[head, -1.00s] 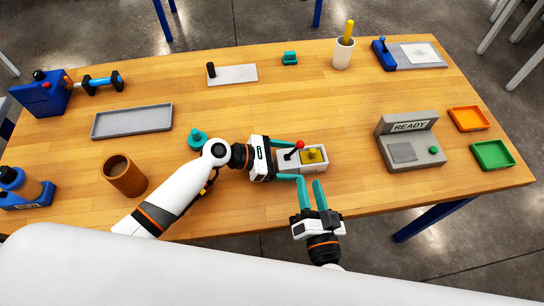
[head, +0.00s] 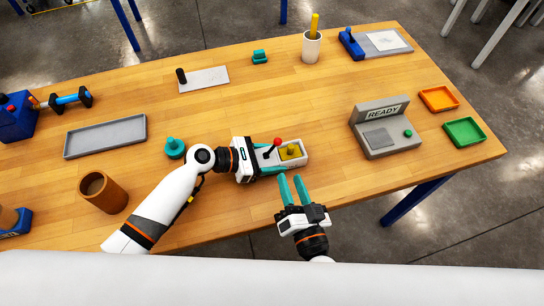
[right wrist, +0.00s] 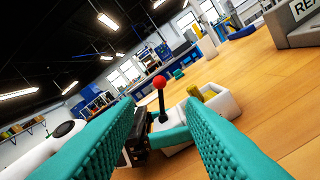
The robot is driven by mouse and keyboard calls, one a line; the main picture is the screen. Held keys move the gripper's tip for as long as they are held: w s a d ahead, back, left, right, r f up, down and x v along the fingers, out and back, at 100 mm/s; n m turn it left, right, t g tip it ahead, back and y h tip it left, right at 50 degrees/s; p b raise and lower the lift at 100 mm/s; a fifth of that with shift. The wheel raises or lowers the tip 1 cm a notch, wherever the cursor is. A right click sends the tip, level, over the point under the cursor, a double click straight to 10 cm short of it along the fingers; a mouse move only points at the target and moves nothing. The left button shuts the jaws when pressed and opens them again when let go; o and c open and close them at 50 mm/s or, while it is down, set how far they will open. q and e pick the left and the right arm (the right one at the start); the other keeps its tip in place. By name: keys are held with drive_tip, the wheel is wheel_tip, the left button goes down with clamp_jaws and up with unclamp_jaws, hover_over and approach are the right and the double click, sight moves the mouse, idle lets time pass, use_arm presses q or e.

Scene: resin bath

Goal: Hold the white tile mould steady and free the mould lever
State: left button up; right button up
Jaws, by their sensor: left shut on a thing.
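The white tile mould (head: 299,160) lies on the wooden table near its front edge, with a yellow piece (head: 291,151) in it. The mould lever (head: 272,146) has a black stem and red knob and rises from the mould's left part, tilted; its red knob also shows in the right wrist view (right wrist: 159,82). My left gripper (head: 270,158) is shut on the mould from the left, its teal fingers along the sides. My right gripper (head: 293,188) is open and empty in front of the mould, apart from it. In the right wrist view the lever stands between its teal fingers, farther off.
A grey READY device (head: 370,142) stands to the right, with orange (head: 439,98) and green (head: 465,131) trays beyond. A brown cup (head: 103,192), a teal knobbed piece (head: 175,148) and a grey tray (head: 105,136) are left.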

drive_tip(key=shift+c, duration=0.6)
drive_tip(key=shift+w+a+r, duration=0.1)
drive_tip(key=shift+a+r, duration=0.05)
drive_tip(key=shift+r, duration=0.05)
drive_tip(key=c, duration=0.3)
drive_tip(key=a+r+n+y, duration=0.1)
drive_tip(key=r+n+y, duration=0.1)
drive_tip(key=a+r+n+y, duration=0.1)
drive_tip(key=n, duration=0.1)
drive_tip(key=shift+w+a+r, duration=0.15)
drive_tip(key=shift+w+a, duration=0.1)
drive_tip(key=shift+a, duration=0.1)
clamp_jaws()
drive_tip(key=s+a+r+n+g+y, duration=0.35)
drive_tip(key=n+g+y, duration=0.2)
drive_tip(key=n, duration=0.85)
drive_tip(key=s+a+r+n+g+y, duration=0.3)
drive_tip(key=n+g, duration=0.4)
drive_tip(key=n, duration=0.6)
drive_tip(key=w+d+f+n+t+h, duration=0.1)
drive_tip(key=w+d+n+h, duration=0.2)
drive_tip(key=d+n, duration=0.6)
drive_tip(key=w+d+f+n+t+h, duration=0.1)
drive_tip(key=w+d+n+h, duration=0.3)
drive_tip(key=d+n, duration=0.5)
drive_tip(key=shift+w+d+f+n+h, duration=0.15)
drive_tip(key=shift+d+f+n+h, duration=0.25)
drive_tip(key=shift+f+h, duration=0.45)
drive_tip(key=shift+a, duration=0.1)
